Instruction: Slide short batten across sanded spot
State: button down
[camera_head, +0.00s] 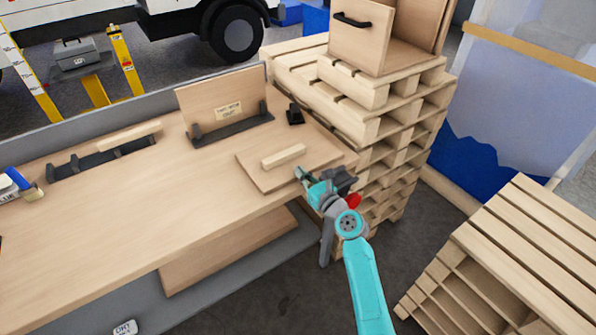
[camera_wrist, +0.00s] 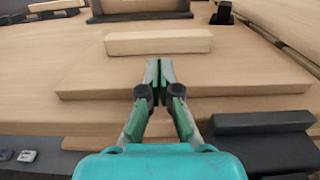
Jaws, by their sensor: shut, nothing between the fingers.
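The short batten (camera_head: 284,156) is a pale wooden bar lying flat on a square wooden panel (camera_head: 262,179) at the right end of the workbench. In the wrist view the batten (camera_wrist: 158,42) lies crosswise just beyond my fingertips. My gripper (camera_head: 301,173) is at the near edge of the panel, on the near side of the batten. In the wrist view my gripper (camera_wrist: 159,68) is shut with its fingertips together and nothing between them. A small gap seems to lie between the fingertips and the batten. I cannot make out a sanded spot on the panel.
A longer batten (camera_head: 129,136) rests on a dark rack at the back left. An upright labelled board (camera_head: 222,102) stands in a dark holder behind the panel. A small black block (camera_head: 295,116) sits behind the batten. Stacked pallets (camera_head: 384,120) stand close at the right.

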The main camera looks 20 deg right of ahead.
jog(key=v, duration=0.8)
jog(key=shift+s, duration=0.25)
jog(key=shift+r, duration=0.1)
